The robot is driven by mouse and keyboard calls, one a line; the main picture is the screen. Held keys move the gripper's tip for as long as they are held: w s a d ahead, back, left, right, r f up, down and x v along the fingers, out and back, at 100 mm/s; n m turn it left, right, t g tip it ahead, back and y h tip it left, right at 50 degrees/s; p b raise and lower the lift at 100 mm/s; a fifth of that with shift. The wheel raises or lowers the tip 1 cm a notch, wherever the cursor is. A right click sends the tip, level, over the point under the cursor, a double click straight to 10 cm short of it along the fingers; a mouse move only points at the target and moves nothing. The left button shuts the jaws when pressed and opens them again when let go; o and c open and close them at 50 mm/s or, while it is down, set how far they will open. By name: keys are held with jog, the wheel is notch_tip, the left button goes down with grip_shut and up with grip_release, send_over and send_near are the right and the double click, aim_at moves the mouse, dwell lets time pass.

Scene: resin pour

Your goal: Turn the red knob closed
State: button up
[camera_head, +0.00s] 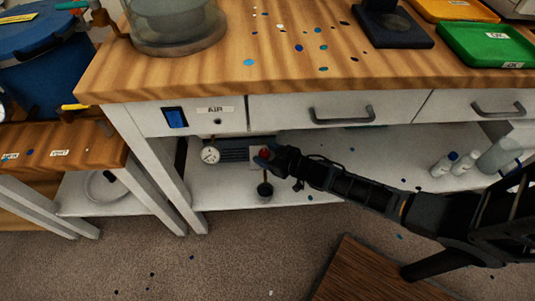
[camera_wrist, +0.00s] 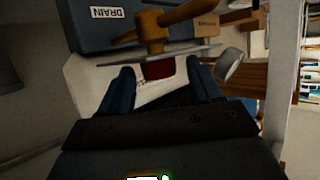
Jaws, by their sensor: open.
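The red knob (camera_wrist: 159,69) shows in the wrist view between the tips of my gripper (camera_wrist: 161,82), in front of a thin pale plate. My gripper is open, with one blue finger on each side of the knob; I cannot tell whether either finger touches it. In the head view the knob (camera_head: 264,155) is a small red spot on the lower shelf under the bench, right at the end of my gripper (camera_head: 268,154). Part of it is hidden by the gripper.
In the wrist view a brass fitting (camera_wrist: 152,32) and a dark box labelled DRAIN (camera_wrist: 100,16) lie beyond the knob. A round gauge (camera_head: 210,155) stands left of it. The wooden bench top (camera_head: 190,70) overhangs the shelf. White bottles (camera_head: 445,163) stand to the right.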

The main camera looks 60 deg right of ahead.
jog(key=shift+s, duration=0.1)
jog(key=shift+s+r, duration=0.2)
jog(key=p+v, duration=0.1)
jog(key=v, duration=0.6)
jog(key=shift+p, duration=0.35)
jog(key=shift+s, duration=0.15)
jog(key=s+a+r+n+y+p, duration=0.1)
jog(key=s+a+r+p, duration=0.1)
jog(key=s+a+r, duration=0.55)
jog(key=s+a+r+n+y+p, duration=0.1)
jog(key=s+a+r+n+p, duration=0.2)
jog(key=s+r, duration=0.75)
jog(key=s+a+r+m, duration=0.1)
jog(key=s+a+r, duration=0.1)
jog(key=a+r, duration=0.3)
jog(key=s+a+r+m+t+p, duration=0.1)
jog(key=a+r, duration=0.4)
jog(key=r, duration=0.9)
jog(key=shift+s+a+m+h+p, duration=0.3)
jog(key=shift+s+m, duration=0.1)
jog(key=shift+s, duration=0.05)
jog(key=shift+r, duration=0.1)
